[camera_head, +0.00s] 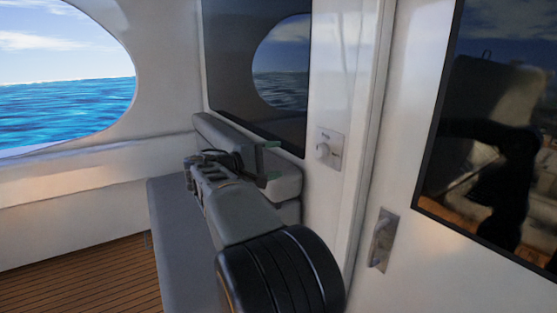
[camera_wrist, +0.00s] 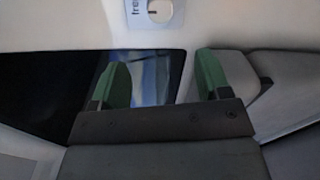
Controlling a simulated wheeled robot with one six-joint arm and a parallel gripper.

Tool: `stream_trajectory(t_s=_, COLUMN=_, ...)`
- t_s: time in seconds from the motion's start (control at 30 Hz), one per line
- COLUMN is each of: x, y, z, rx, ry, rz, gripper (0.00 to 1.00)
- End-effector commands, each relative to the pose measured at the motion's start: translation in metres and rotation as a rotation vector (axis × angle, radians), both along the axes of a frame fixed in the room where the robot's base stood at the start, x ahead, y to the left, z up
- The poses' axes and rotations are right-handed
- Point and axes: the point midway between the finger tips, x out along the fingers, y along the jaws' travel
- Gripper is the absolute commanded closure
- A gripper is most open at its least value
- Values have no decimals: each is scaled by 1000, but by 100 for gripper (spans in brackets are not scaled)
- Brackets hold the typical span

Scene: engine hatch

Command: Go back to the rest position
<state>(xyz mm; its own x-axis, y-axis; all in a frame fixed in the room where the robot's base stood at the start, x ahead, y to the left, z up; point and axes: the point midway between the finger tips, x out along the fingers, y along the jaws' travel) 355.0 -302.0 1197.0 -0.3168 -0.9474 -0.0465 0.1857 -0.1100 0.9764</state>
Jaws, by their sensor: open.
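My gripper (camera_head: 271,160) is at the end of my arm, which reaches away over the grey bench. Its two green fingertips stand apart with nothing between them. In the wrist view my gripper (camera_wrist: 162,85) shows two green fingers spread wide and empty, with a dark panel and a pale wall behind them. In the head view the fingers are in front of the bench backrest and the lower part of the dark panel; I cannot tell whether they touch anything.
A grey bench (camera_head: 172,230) with a backrest (camera_head: 215,128) stands below a dark glossy panel (camera_head: 225,60). A white knob (camera_head: 323,150) is on the wall, also in the wrist view (camera_wrist: 160,11). A door with a latch (camera_head: 382,240) is at right. Wooden floor (camera_head: 80,280) is clear at left.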

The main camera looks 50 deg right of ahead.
Motion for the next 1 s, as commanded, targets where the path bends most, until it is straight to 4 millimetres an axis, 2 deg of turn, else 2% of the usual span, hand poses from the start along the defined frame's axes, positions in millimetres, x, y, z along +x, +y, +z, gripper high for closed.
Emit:
stream_trajectory(t_s=0.57, x=1, y=-1, z=0, rx=2, ry=-3, rz=9, gripper=30)
stream_trajectory(t_s=0.63, x=5, y=-1, z=-10, rx=43, ry=-18, rz=32, gripper=30)
stream_trajectory(t_s=0.67, x=7, y=-1, z=-18, rx=76, ry=-25, rz=43, gripper=30)
stream_trajectory(t_s=0.77, x=11, y=5, z=-65, rx=245, ry=-56, rz=80, gripper=30)
stream_trajectory(t_s=0.83, x=9, y=22, z=-100, rx=406, ry=-111, rz=113, gripper=30)
stream_trajectory(t_s=0.9, x=7, y=52, z=-132, rx=582, ry=-184, rz=151, gripper=30)
stream_trajectory(t_s=0.97, x=4, y=83, z=-154, rx=728, ry=-256, rz=180, gripper=30)
stream_trajectory(t_s=1.0, x=1, y=106, z=-166, rx=821, ry=-305, rz=196, gripper=30)
